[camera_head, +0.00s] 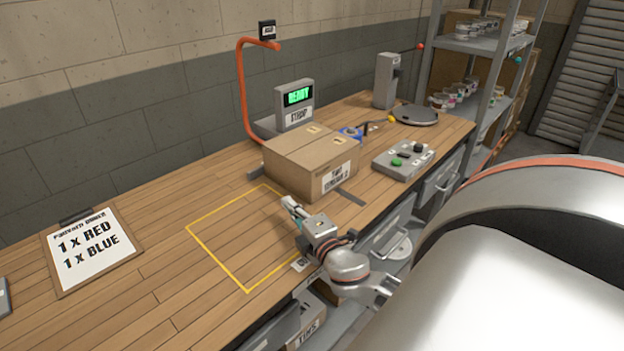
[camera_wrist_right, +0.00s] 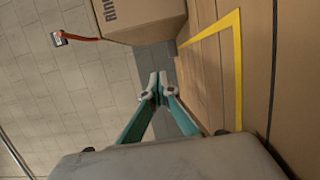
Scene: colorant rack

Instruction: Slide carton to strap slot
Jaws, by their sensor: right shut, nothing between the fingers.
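The closed brown carton (camera_head: 300,163) sits on the wooden bench, beyond the yellow outline and in front of the strapping unit (camera_head: 268,126) with its green "READY" display. A dark strip (camera_head: 350,196), which looks like the strap slot, sticks out from under the carton's near side. My right gripper (camera_head: 286,203) is shut and empty, low over the yellow outline, close to the carton's left side. In the right wrist view the closed fingertips (camera_wrist_right: 158,84) are just short of the carton (camera_wrist_right: 140,18); I cannot tell whether they touch. My left gripper is not in view.
The yellow outline (camera_head: 218,254) marks an empty area of the bench. An order board (camera_head: 92,250) lies at the left. A button box (camera_head: 403,160) and a round grey plate (camera_head: 414,116) stand to the right. An orange arched tube (camera_head: 241,90) rises behind the carton.

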